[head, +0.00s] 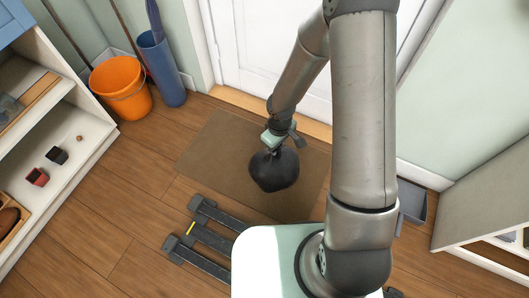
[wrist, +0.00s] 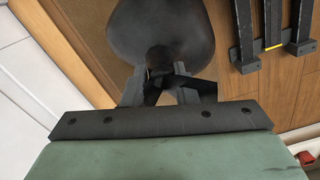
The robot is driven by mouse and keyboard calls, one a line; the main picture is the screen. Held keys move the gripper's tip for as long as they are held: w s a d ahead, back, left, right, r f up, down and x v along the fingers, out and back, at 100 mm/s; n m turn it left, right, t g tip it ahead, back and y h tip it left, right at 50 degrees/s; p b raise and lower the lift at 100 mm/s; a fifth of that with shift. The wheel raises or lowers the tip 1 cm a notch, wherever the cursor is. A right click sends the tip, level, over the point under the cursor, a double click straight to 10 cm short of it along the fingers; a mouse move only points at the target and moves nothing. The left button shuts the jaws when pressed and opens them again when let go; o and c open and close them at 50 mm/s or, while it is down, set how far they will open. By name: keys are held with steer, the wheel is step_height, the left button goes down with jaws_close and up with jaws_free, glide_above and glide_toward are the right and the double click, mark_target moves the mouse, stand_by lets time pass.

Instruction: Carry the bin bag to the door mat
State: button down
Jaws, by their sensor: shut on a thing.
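The bin bag (head: 274,171) is black and rounded, with a gathered neck. My gripper (head: 274,149) is shut on that neck, and the bag hangs below it. In the wrist view the bag (wrist: 162,30) fills the upper middle, with its tied neck between the fingers of my gripper (wrist: 163,88). The door mat (head: 215,143) is a brown rectangle on the floor in front of the white door. In the head view the bag is over the middle of the mat. I cannot tell whether the bag's underside touches the mat. Part of the mat (wrist: 82,25) shows in the wrist view.
An orange bucket (head: 121,86) and a blue bin (head: 162,69) stand at the back left. White shelves (head: 75,131) line the left side. Dark floor rails (head: 208,232) lie in front of the mat. A grey tray (head: 412,205) is right of my arm.

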mark_target(264, 149)
steer(key=w+a+f+b, duration=0.1)
steer(key=f, duration=0.1)
steer(key=w+a+f, duration=0.1)
steer(key=f, duration=0.1)
steer(key=w+a+f+b, duration=0.1)
steer(key=a+f, duration=0.1)
steer(key=shift+w+b, duration=0.2)
steer(key=shift+b, duration=0.1)
steer(key=shift+w+a+f+b, duration=0.1)
steer(key=shift+f+b, duration=0.5)
steer(key=shift+f, duration=1.05)
steer(key=c, duration=1.1)
jaws_free()
steer(key=shift+f, duration=0.1)
steer(key=shift+c, duration=0.2)
step_height(264, 149, up, 13)
steer(key=p, duration=0.5)
steer(key=shift+f, duration=0.2)
